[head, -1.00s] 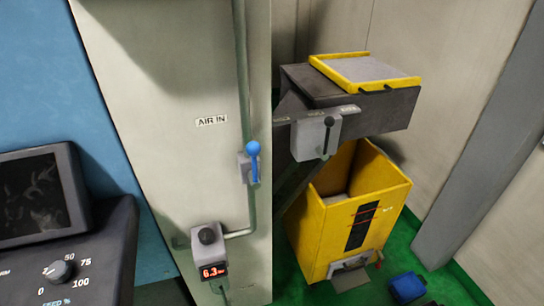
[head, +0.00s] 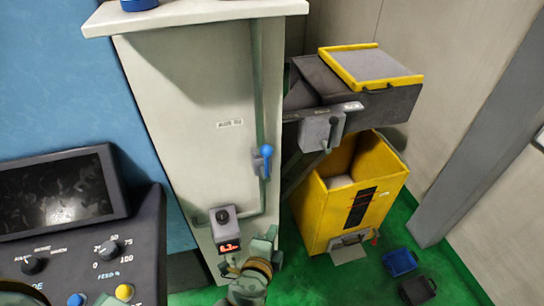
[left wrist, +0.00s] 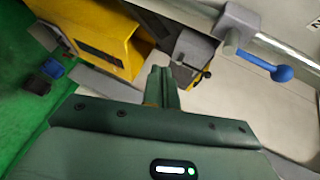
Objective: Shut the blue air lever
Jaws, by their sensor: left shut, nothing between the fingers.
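The blue air lever (head: 264,160) is on a grey valve on a vertical pipe on the pale cabinet, beside the "AIR IN" label (head: 230,123). Its round blue knob is at the top and its handle lies roughly along the pipe. In the left wrist view the blue lever (left wrist: 270,69) is at upper right, sticking out of its grey valve body (left wrist: 237,25). My left gripper (head: 269,236) is below the lever in the head view, apart from it. In the left wrist view its fingers (left wrist: 162,84) are together and empty. My right gripper is not in view.
A grey regulator with a black knob (head: 223,216) and a red display (head: 229,246) sits below the lever. A console (head: 90,240) is at left.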

